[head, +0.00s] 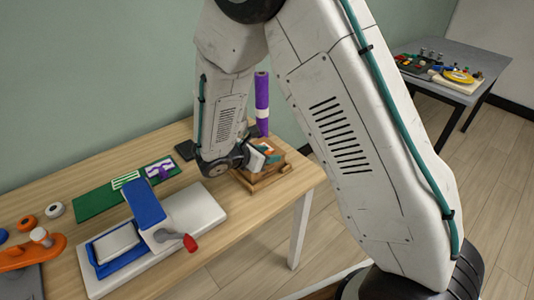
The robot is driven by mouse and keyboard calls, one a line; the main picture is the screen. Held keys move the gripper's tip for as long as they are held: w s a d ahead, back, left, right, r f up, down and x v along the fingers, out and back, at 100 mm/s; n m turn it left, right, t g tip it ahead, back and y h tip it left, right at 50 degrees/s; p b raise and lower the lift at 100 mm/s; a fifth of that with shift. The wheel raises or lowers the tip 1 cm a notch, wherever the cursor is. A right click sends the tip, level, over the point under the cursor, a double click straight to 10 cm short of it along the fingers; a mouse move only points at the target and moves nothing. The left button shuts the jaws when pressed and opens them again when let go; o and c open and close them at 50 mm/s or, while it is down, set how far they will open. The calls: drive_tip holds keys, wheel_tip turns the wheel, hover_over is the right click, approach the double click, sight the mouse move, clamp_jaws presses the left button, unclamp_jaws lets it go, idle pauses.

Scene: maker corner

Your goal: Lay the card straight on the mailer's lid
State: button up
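A small brown box-like thing (259,184) stands near the table's right end; it may be the mailer, but its lid is mostly hidden by my gripper. My gripper (262,152) is at the end of my arm, right over this brown thing. Small teal and orange patches (271,149) show at the fingers; I cannot tell whether they are a card, held or lying there. On a green mat (95,203) further left lie a green-and-white striped piece (125,180) and a white piece with a purple mark (160,169). I cannot tell whether either is the card.
A blue and white press (145,205) with a red handle (190,243) stands in the table's middle. A purple roll (262,100) stands behind the brown thing. An orange tool (35,252) and small rolls (54,210) lie at left. A grey table (460,90) stands far right.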

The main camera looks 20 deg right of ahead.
drive_tip(key=v, duration=0.8)
drive_tip(key=s+d+r+m+g+y, duration=0.1)
drive_tip(key=s+d+r+m+y, duration=0.2)
drive_tip(key=s+r+m, duration=0.3)
drive_tip(key=s+d+r+m+g+y, duration=0.1)
drive_tip(key=s+d+r+m+y, duration=0.2)
drive_tip(key=s+r+m, duration=0.4)
drive_tip(key=s+d+r+m+g+y, duration=0.1)
drive_tip(key=s+d+r+m+y, duration=0.3)
drive_tip(key=s+m, duration=0.5)
drive_tip(key=s+r+y, duration=0.1)
drive_tip(key=s+r, duration=0.1)
drive_tip(key=s, duration=0.3)
drive_tip(key=shift+s+r, duration=0.25)
drive_tip(key=shift+r, duration=0.05)
